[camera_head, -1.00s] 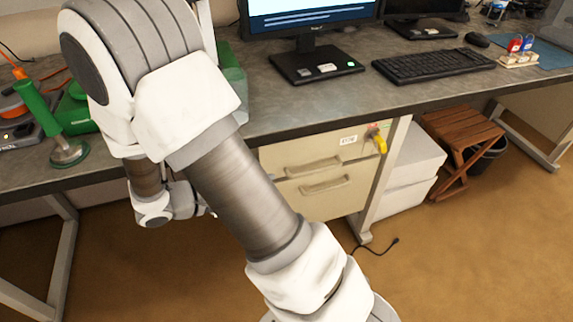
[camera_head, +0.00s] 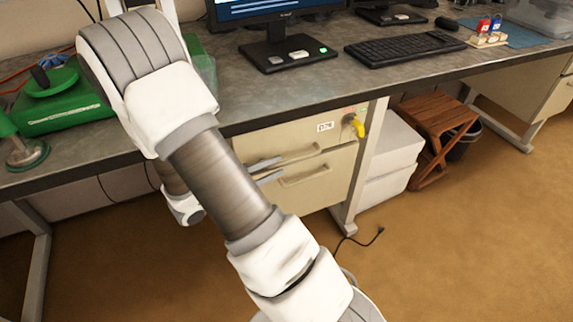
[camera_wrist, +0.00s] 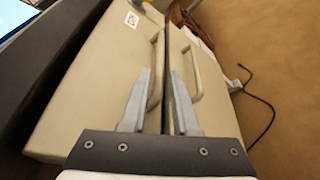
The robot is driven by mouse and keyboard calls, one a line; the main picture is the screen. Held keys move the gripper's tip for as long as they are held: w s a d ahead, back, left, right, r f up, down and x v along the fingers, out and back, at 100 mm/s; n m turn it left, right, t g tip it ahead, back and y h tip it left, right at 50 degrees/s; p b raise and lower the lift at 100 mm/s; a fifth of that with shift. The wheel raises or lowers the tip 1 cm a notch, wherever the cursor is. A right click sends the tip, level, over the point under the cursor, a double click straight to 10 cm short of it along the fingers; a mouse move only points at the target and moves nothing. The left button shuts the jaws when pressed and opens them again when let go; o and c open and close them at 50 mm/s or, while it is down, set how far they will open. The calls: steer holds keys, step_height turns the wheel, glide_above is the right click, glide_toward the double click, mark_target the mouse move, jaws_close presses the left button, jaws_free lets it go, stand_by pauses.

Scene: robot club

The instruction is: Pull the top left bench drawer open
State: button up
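The bench drawer unit has a beige top drawer (camera_head: 265,143) with a small white label, and its bar handle (camera_head: 300,156) shows below the label. The lower drawer (camera_head: 315,193) is under it with a similar handle (camera_head: 305,178). Both drawers look shut. In the wrist view, which is turned sideways, the top drawer (camera_wrist: 100,80) is at left and its handle (camera_wrist: 156,70) lies between my fingers. My gripper (camera_wrist: 160,75) is open, with one finger on each side of that handle. In the head view my arm hides the left side of the drawers; grey fingertips (camera_head: 277,168) show beside the handle.
A yellow-tagged key (camera_head: 358,128) sticks out at the top drawer's right. White boxes (camera_head: 388,160) and a wooden stool (camera_head: 437,125) stand to the right. The bench top (camera_head: 300,85) overhangs the drawers. A black cable (camera_head: 360,242) lies on otherwise clear floor in front.

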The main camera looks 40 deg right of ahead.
mark_target(282, 164)
steer(key=shift+b+x, duration=0.3)
steer(key=shift+x, duration=2.05)
jaws_close()
